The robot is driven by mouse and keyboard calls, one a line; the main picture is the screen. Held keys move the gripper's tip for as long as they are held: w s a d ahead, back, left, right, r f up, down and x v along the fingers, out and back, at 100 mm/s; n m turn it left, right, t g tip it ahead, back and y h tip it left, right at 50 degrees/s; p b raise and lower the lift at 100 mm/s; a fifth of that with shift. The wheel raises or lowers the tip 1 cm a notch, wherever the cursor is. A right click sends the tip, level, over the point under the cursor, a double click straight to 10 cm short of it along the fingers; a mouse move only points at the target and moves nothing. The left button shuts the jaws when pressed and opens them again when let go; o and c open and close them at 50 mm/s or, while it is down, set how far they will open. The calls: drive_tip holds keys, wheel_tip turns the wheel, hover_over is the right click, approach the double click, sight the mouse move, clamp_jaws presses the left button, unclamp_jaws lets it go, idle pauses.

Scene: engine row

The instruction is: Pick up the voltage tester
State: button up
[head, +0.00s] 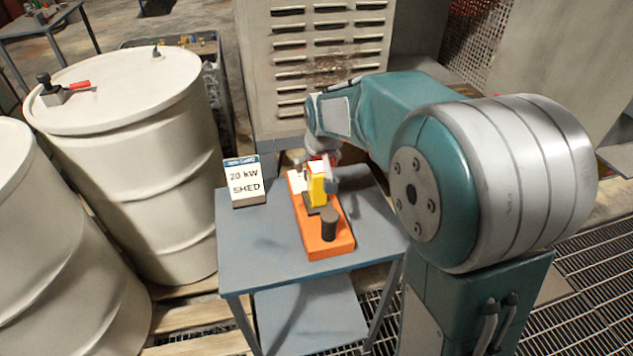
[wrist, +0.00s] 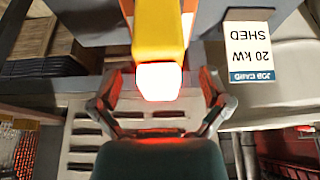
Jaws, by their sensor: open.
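The voltage tester (head: 317,188) is a yellow body with a pale tip. It stands upright in the orange holder (head: 329,244) on a small grey table. My gripper (wrist: 158,82) is open, one finger on each side of that tip, with gaps showing on both sides. In the head view my gripper (head: 318,165) is at the tester's top, partly hidden by my wrist. The tester's lower end is hidden in the holder.
A dark cylinder (head: 329,224) stands at the holder's near end. A "20 kW SHED" card (head: 245,182) stands on the table (head: 255,250) at left. White drums (head: 150,150) stand left, and a louvred cabinet (head: 262,60) is behind.

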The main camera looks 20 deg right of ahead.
drive_tip(key=shift+w+f, duration=0.15)
drive_tip(key=shift+f, duration=0.15)
clamp_jaws()
drive_tip(key=shift+r, duration=0.1)
